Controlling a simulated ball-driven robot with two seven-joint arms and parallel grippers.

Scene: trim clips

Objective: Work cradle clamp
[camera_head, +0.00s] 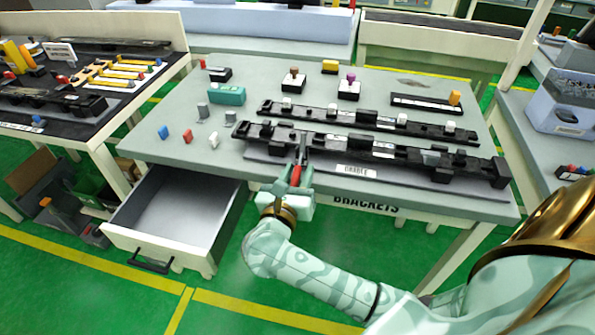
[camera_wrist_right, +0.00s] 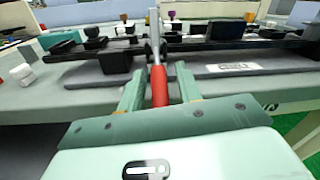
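The clamp has a red handle (camera_head: 296,175) on an upright metal lever at the front edge of the long black cradle (camera_head: 400,155). The handle also shows in the right wrist view (camera_wrist_right: 159,87), standing upright. My right gripper (camera_head: 299,178) is at the handle. In the right wrist view its two fingers (camera_wrist_right: 159,88) stand apart on either side of the red handle, with a gap on each side. The clamp's lower end is hidden by the gripper. My left gripper is not in view.
A second black rail (camera_head: 365,118) lies behind the cradle. Small blocks, including a teal one (camera_head: 227,95) and a red one (camera_head: 188,136), stand on the table's left part. An open, empty-looking drawer (camera_head: 175,215) sticks out below. A side table (camera_head: 85,100) stands at left.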

